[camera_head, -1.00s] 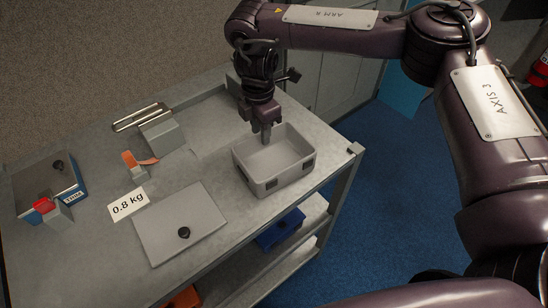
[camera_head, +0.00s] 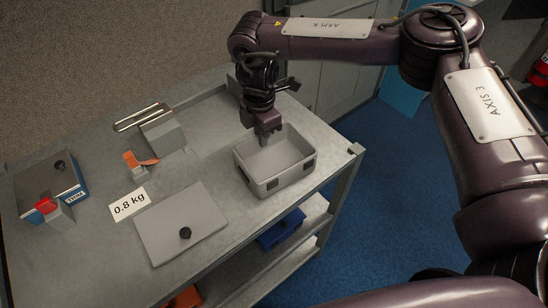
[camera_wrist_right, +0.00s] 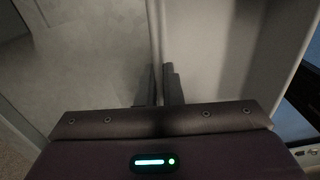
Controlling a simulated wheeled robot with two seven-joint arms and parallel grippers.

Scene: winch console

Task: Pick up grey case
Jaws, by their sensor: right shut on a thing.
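The grey case (camera_head: 275,183) is an open, empty box near the right end of the metal bench. My right gripper (camera_head: 264,142) points down at the case's far left wall and is shut on that wall. In the right wrist view the two fingers (camera_wrist_right: 160,86) pinch the thin grey wall (camera_wrist_right: 161,40) between them. The case looks upright; I cannot tell whether it is clear of the bench. A flat grey lid (camera_head: 180,222) with a black knob lies on the bench to the left. My left gripper is not in view.
The bench (camera_head: 105,245) also holds a card reading 0.8 kg (camera_head: 129,204), an orange-handled lever (camera_head: 138,163), a grey block with metal rods (camera_head: 163,135) and a blue-sided box (camera_head: 52,184). A blue bin (camera_head: 281,229) sits on the shelf below.

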